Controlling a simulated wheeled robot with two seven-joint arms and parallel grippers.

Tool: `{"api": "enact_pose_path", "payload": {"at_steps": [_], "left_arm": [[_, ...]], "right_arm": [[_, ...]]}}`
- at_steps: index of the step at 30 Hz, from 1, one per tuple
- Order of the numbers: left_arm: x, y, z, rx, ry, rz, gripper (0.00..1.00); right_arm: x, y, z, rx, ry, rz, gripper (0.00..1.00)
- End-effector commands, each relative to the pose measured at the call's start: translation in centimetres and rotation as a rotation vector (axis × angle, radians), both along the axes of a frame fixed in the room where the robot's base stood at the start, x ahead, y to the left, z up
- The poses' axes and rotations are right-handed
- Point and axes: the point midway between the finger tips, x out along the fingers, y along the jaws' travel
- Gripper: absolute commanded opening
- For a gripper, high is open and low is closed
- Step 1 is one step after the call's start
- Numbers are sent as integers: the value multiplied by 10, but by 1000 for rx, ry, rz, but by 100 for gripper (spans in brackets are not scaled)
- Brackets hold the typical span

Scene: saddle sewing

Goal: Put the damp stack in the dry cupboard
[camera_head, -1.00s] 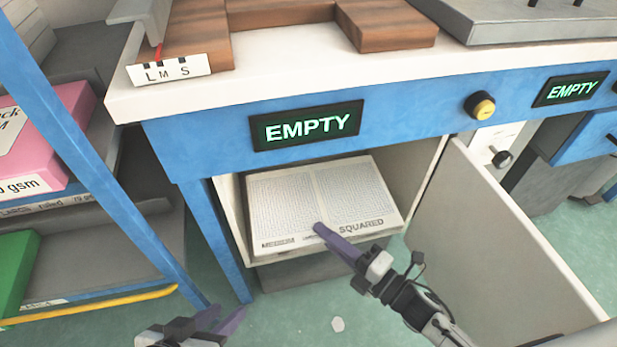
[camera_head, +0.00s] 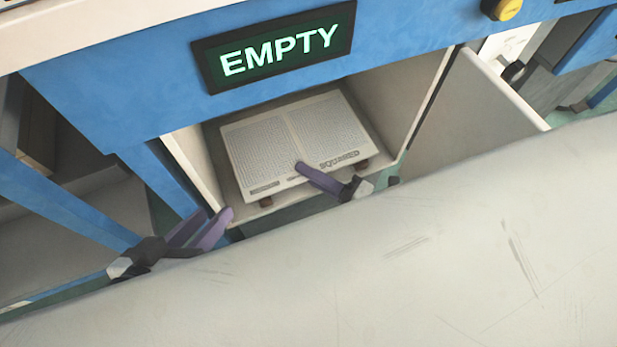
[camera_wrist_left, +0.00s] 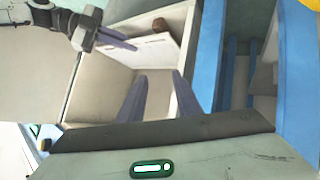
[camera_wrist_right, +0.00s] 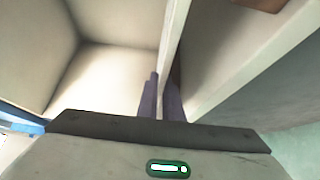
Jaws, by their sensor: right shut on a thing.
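The stack (camera_head: 290,140), a pale block of printed sheets marked "SQUARED", lies inside the open cupboard (camera_head: 185,165) under a lit "EMPTY" sign. My right gripper (camera_head: 303,168) is shut on the stack's front edge. In the right wrist view its fingers (camera_wrist_right: 160,95) are on both sides of a thin pale edge. My left gripper (camera_head: 222,222) is open and empty, in front of the cupboard's lower left corner and apart from the stack. The left wrist view shows its two spread fingers (camera_wrist_left: 160,95) and the stack's edge (camera_wrist_left: 152,55) beyond. The right gripper's lower finger is hidden in the head view.
The cupboard door (camera_head: 470,110) stands open at the right. Brown blocks (camera_head: 265,202) show below the stack's front edge. A blue frame post (camera_head: 165,185) stands left of the opening. A large pale surface hides the lower part of the head view.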

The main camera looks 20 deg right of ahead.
Motion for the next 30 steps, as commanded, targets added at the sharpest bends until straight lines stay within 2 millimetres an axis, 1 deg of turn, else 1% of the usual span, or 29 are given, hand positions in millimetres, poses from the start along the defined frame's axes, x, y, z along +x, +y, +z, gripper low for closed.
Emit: {"api": "enact_pose_path", "payload": {"at_steps": [1,3,6,11,14,15,18,26,29,30], "left_arm": [[0,-3,-1,-19,-14,-2,31],[0,-5,5,-40,-27,-3,31],[0,-6,10,-46,-31,-3,31],[0,-6,10,-46,-30,-4,31],[0,-6,10,-44,-31,-3,31],[0,-6,10,-44,-31,-3,31],[0,-5,9,-44,-30,-4,31],[0,-5,9,-43,-29,-3,31],[0,-5,9,-43,-29,-3,31],[0,-5,11,-42,-30,-3,31]], "right_arm": [[1,0,-11,2,-5,0,0],[2,0,-18,2,-6,0,0],[2,0,-17,2,-7,1,0],[1,0,-16,1,-7,1,0],[1,0,-19,2,-6,0,0],[0,0,-21,-1,-1,0,9],[0,0,-21,-1,-1,0,25],[0,0,-21,-1,0,0,25],[0,0,-18,-1,-1,0,25],[-4,-3,-18,-2,2,-1,25]]}}
